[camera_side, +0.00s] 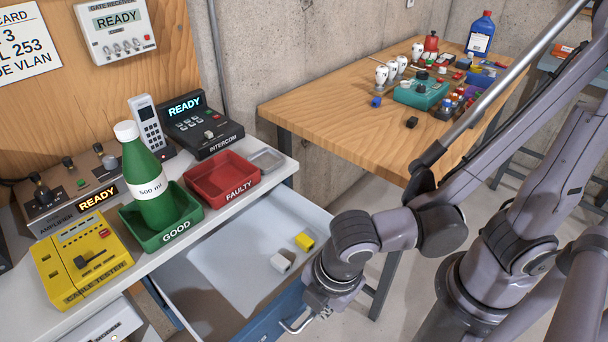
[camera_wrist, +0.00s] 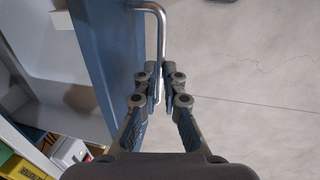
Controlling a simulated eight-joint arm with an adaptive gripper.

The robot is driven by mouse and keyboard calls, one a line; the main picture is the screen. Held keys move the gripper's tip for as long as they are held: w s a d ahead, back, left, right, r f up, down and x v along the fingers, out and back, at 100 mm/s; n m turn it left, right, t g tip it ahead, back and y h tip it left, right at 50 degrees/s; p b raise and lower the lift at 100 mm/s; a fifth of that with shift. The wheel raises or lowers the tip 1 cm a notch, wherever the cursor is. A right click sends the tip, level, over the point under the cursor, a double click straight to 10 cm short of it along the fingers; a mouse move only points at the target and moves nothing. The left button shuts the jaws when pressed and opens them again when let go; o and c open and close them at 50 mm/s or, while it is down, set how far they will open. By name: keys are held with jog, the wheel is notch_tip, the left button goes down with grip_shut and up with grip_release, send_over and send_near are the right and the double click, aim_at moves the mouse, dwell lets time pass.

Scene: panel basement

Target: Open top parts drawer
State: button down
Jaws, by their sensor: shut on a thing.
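The top parts drawer (camera_side: 225,305) stands pulled out from under the white counter, with a blue front and a pale inside. Its blue front panel also shows in the wrist view (camera_wrist: 107,58). A white block (camera_side: 281,262) and a yellow block (camera_side: 304,241) lie in it. The metal handle (camera_wrist: 160,25) is on the outer face of the front. My gripper (camera_wrist: 160,85) is shut on the handle bar, one finger on each side. In the side view my gripper (camera_side: 313,310) is at the drawer front, and its fingers are partly hidden.
The counter above holds a green GOOD tray (camera_side: 176,238) with a green bottle (camera_side: 148,180), a red FAULTY tray (camera_side: 222,180) and a yellow tester (camera_side: 80,262). A wooden table (camera_side: 330,110) with small parts stands behind. Floor in front of the drawer is clear.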

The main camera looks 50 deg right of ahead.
jog(key=shift+s, duration=0.9)
jog(key=c, duration=1.4)
grip_release()
jog(key=shift+c, duration=0.2)
notch_tip(320, 180, up, 12)
jog(key=s, duration=0.2)
jog(key=shift+f, duration=0.15)
jog(key=w+d+m+t, duration=0.2)
jog(key=w+d+m, duration=0.4)
jog(key=d+m, duration=0.3)
jog(key=w+d+m+t, duration=0.3)
jog(key=w+d+m, duration=0.4)
jog(key=d, duration=0.5)
jog(key=shift+w+d+m, duration=0.2)
jog(key=shift+d+m, duration=0.05)
jog(key=shift+m, duration=0.85)
